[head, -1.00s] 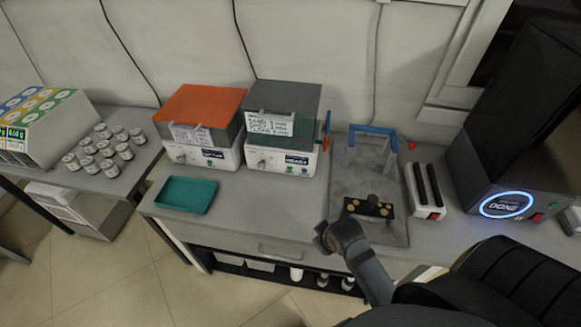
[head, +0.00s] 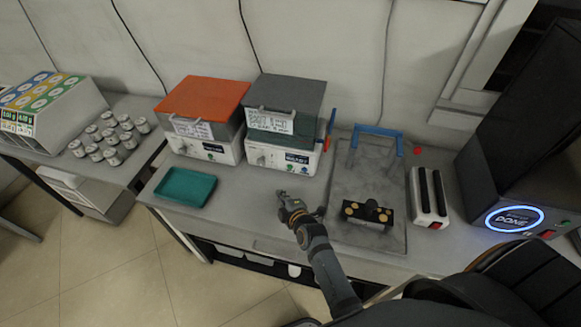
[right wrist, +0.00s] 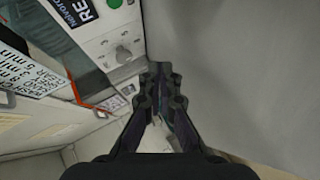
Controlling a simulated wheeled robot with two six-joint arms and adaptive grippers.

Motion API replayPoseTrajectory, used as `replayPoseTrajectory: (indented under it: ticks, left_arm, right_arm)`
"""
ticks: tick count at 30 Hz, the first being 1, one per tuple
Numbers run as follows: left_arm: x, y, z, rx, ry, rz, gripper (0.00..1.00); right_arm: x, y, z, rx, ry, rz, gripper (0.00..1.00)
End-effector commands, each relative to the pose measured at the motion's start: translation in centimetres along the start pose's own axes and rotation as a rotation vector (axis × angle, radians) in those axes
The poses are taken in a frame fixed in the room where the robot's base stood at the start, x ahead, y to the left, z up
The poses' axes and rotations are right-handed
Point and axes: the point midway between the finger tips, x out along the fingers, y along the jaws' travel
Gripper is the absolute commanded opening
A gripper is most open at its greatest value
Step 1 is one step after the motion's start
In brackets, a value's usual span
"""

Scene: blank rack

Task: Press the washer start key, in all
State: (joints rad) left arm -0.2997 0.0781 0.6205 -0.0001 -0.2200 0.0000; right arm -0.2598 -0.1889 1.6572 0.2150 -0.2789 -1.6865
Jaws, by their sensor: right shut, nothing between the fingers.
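My right gripper (head: 283,198) is shut and empty, over the bench in front of the grey-lidded machine (head: 283,112). In the right wrist view the shut fingers (right wrist: 161,78) point along the bench beside that machine's front panel, which has a knob (right wrist: 123,55) and a green key (right wrist: 115,3). Its display begins with RE. A dark device (head: 525,190) at the right has a blue-lit ring reading DONE and a red key (head: 546,234). Small text above DONE is unreadable. I cannot tell which machine is the washer. My left gripper is out of view.
An orange-lidded machine (head: 203,105) stands left of the grey-lidded one. A teal tray (head: 185,187) lies in front. A grey tray with a blue handle (head: 372,170) and a white two-slot unit (head: 429,197) stand right. Several jars (head: 110,137) stand on the left table.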

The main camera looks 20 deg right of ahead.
Motion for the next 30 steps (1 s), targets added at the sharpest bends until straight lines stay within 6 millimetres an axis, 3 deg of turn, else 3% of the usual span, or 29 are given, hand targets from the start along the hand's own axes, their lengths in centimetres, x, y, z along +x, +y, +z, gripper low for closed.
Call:
replayPoseTrajectory:
  ticks: [7,21,30]
  left_arm:
    - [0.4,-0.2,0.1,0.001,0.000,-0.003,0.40]
    - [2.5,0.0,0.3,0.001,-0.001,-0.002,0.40]
    - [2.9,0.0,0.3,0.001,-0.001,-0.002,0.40]
  right_arm:
    - [0.9,0.5,0.6,-0.001,0.001,0.000,0.00]
    - [5.3,3.6,3.9,-0.001,0.000,0.000,0.00]
    - [6.1,4.4,4.5,0.001,0.000,-0.002,0.00]
